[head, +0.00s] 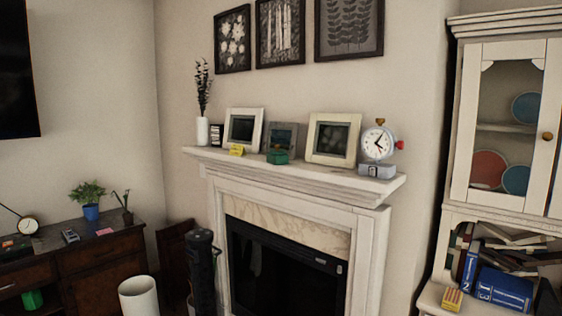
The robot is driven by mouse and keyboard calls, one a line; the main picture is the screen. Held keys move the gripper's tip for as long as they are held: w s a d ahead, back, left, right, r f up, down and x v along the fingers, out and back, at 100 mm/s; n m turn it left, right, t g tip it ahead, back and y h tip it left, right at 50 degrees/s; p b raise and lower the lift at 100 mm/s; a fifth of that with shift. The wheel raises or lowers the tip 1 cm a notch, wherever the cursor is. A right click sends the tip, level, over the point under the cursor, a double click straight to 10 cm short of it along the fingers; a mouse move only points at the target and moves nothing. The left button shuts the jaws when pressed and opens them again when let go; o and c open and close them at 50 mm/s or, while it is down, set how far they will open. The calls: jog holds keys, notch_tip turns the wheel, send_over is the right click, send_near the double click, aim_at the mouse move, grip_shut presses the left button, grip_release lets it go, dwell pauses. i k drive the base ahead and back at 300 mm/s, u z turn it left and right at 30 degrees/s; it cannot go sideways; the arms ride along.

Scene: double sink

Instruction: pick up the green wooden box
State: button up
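A small green box (278,156) sits on the white mantel shelf (300,173) above the fireplace, near the shelf's front edge. It stands in front of a grey picture frame (283,133), between a small yellow item (237,150) on the left and a cream picture frame (334,138) on the right. Another green object (32,299) shows low at the left in the dark cabinet; I cannot tell what it is. My gripper is not in view.
A clock on a scale-like base (378,150) stands at the mantel's right end, a white vase (203,131) at its left end. A dark cabinet (100,253) is at the left, a white hutch (500,212) at the right. A white cylinder (139,297) stands low in front.

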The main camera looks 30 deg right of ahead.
aim_at(275, 160)
jog(key=z, duration=0.25)
jog(key=i, duration=0.95)
jog(key=u, duration=0.3)
